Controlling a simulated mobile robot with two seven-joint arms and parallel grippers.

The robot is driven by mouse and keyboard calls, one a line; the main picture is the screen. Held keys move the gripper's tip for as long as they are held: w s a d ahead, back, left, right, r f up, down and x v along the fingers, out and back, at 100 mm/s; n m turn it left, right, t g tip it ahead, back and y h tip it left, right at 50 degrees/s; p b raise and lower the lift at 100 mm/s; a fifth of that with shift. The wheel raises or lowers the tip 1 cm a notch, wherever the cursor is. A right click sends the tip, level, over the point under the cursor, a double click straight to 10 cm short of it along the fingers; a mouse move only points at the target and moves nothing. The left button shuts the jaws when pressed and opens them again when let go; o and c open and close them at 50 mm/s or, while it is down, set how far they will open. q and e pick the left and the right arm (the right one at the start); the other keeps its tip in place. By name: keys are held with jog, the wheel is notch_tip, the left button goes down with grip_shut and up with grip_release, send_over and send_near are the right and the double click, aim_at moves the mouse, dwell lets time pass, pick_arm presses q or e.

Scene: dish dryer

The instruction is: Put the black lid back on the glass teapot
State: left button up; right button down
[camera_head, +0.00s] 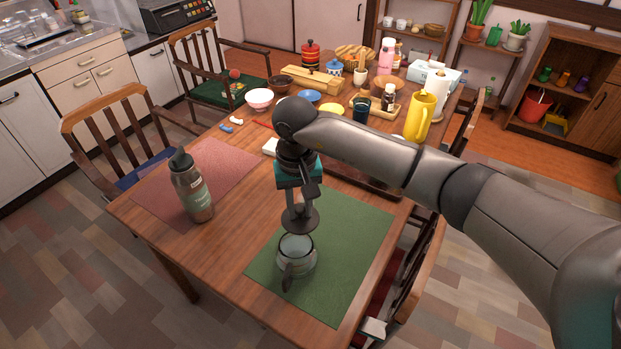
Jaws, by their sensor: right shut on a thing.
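The glass teapot (298,262) stands upright on the green placemat (345,240) near the front of the table. Its open top faces up, and its dark handle points toward the front. The black lid (301,221) is a dark round disc just above the teapot's opening, apart from the rim as far as I can tell. My right gripper (299,200) points down over the teapot and is shut on the lid from above. The fingertips are small and dark, so the exact grip is hard to see. My left gripper is not in view.
A grey bottle (192,188) stands on the red placemat (218,168) to the left. Bowls, a yellow pitcher (420,116), a wooden tray and bottles crowd the far half of the table. Chairs stand around it. The green placemat around the teapot is clear.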

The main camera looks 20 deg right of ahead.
aim_at(294, 222)
jog(key=shift+s+a+f+n+p, duration=0.1)
jog(key=shift+s+a+n+p, duration=0.3)
jog(key=shift+a, duration=0.4)
jog(key=shift+f+b, duration=1.5)
jog(key=shift+f, duration=0.75)
jog(key=shift+f+b, duration=0.95)
pick_arm(q)
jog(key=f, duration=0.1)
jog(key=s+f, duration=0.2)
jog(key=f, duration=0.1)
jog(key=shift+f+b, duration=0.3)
jog(key=shift+b, duration=0.05)
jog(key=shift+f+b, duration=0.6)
pick_arm(e)
jog(key=shift+f, duration=0.15)
jog(key=shift+c, duration=0.6)
grip_release()
